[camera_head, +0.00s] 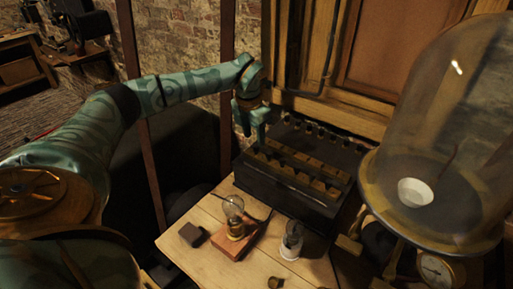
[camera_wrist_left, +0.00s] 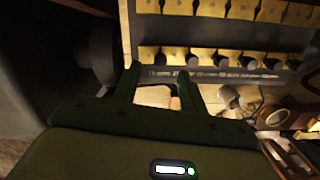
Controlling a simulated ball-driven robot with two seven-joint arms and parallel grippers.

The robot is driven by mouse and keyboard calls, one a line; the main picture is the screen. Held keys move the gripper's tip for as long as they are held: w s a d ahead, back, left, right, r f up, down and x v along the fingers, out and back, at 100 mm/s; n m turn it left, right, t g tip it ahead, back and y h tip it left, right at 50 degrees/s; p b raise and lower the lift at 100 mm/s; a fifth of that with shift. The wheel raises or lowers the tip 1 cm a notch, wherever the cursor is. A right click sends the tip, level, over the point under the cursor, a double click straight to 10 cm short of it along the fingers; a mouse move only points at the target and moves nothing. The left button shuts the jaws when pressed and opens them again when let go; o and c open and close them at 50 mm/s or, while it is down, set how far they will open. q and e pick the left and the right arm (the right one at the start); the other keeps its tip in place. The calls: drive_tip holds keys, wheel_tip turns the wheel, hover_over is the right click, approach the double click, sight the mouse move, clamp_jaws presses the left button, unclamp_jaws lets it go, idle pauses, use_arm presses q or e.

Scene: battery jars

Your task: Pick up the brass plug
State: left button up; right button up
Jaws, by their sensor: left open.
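My left gripper (camera_head: 252,133) is open at the left end of the dark battery box (camera_head: 310,206), above or beside it. In the left wrist view its two fingers (camera_wrist_left: 158,80) are apart, with nothing seen between them, over the box's edge. A small brownish, brass-toned piece (camera_head: 275,283) sits at the table's front edge in the head view. It may be the brass plug, but it is too small and dark to be sure. It lies well away from the left gripper. My right gripper is not in view.
A large glass dome (camera_head: 435,120) with a white bowl (camera_head: 415,192) stands at right. A cabinet is behind the box.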

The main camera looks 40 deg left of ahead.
sight(256, 146)
use_arm(q)
drive_tip(key=f, duration=0.3)
drive_tip(key=f+b, duration=0.1)
drive_tip(key=shift+w+f, duration=0.2)
drive_tip(key=shift+w, duration=0.15)
drive_tip(key=shift+r, duration=0.1)
clamp_jaws()
